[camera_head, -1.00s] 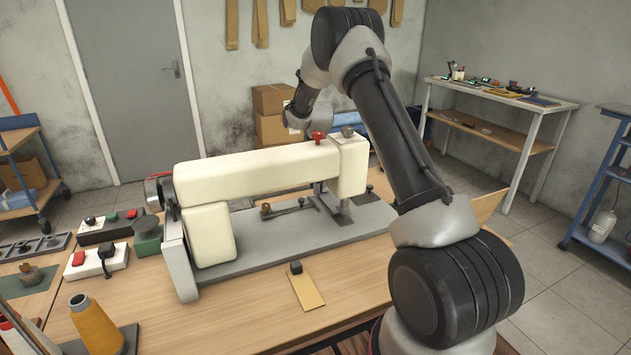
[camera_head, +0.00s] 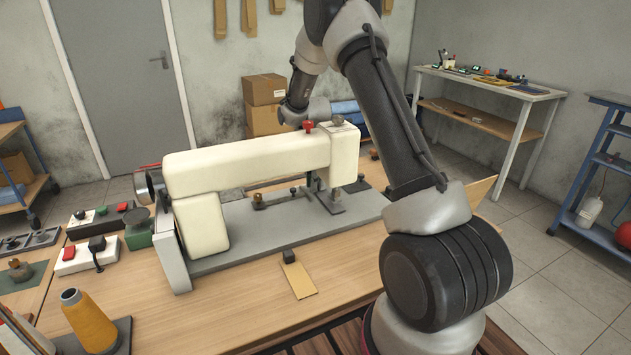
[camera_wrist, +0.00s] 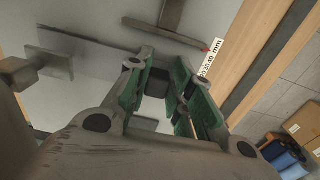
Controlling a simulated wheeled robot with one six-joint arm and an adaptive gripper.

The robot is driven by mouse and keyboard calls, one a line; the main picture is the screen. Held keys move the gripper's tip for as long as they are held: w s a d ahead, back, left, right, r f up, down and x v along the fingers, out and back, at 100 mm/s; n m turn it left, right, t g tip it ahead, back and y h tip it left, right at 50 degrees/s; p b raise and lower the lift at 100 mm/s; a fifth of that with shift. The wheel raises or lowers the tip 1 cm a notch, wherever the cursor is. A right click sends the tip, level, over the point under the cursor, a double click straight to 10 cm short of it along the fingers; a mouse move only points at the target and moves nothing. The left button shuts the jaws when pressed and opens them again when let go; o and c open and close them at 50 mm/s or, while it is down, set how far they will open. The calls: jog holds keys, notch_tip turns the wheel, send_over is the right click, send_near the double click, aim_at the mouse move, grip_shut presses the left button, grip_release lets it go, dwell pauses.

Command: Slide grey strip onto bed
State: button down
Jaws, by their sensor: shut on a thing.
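The cream sewing machine (camera_head: 245,163) stands on its flat grey bed (camera_head: 270,232); the bed also shows pale in the wrist view (camera_wrist: 95,15). My gripper (camera_wrist: 160,85) shows green-padded fingers close together over the bed. In the body camera view the machine's head hides my fingers. A long grey strip (camera_wrist: 85,47) runs to my left finger in the wrist view, and my gripper is shut on it. The grip point itself is hard to see.
A small ruler (camera_wrist: 211,58) lies near the bed's edge in the wrist view. A yellow strip with a black block (camera_head: 298,280) lies on the wooden table in front. A yellow thread cone (camera_head: 88,322) and switch boxes (camera_head: 88,255) stand left.

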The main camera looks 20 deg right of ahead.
jog(key=c, duration=1.2)
grip_release()
